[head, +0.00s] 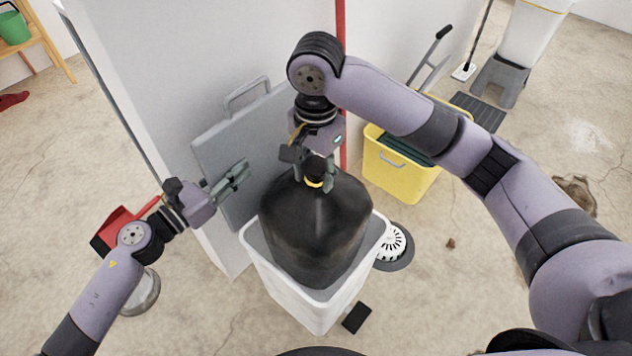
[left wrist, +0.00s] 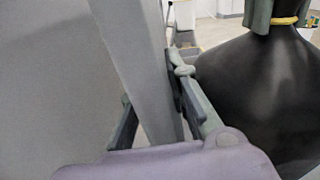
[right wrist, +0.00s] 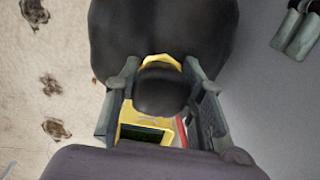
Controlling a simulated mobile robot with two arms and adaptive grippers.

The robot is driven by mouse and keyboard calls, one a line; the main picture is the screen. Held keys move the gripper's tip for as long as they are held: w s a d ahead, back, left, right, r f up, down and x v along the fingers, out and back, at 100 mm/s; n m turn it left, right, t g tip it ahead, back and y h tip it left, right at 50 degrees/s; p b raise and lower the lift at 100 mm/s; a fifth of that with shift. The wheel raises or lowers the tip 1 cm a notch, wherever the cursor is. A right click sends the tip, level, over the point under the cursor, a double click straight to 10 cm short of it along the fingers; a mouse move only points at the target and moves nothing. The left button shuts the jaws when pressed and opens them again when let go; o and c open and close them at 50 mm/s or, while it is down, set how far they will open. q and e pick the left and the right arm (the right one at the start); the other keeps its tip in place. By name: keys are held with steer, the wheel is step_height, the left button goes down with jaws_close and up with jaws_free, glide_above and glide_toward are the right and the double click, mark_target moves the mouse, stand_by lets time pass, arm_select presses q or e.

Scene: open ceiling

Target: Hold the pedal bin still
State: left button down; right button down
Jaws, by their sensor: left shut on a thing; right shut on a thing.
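The pedal bin (head: 287,293) is a white box with a black pedal (head: 357,317) at its foot. A grey panel with a handle, seemingly its raised lid (head: 215,150), stands upright behind it. A full black bag (head: 315,235) bulges above the rim; its bottom is hidden inside. My left gripper (head: 236,178) is shut on the lid's side edge; the left wrist view shows the grey slab (left wrist: 135,60) between its fingers. My right gripper (head: 318,178) is shut on the bag's neck, above the yellow tie (head: 313,182); the neck also shows in the right wrist view (right wrist: 160,88).
A white wall (head: 150,80) stands close behind the lid. A yellow bucket (head: 400,170) is at the right, and a round white-and-black object (head: 393,243) lies beside the bin. A red item (head: 122,225) is near my left forearm. The floor at the right is mostly free.

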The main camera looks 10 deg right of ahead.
stand_by(0.3)
arm_select(q)
steer(key=c, duration=1.5)
jaws_free()
steer(key=shift+o, duration=0.2)
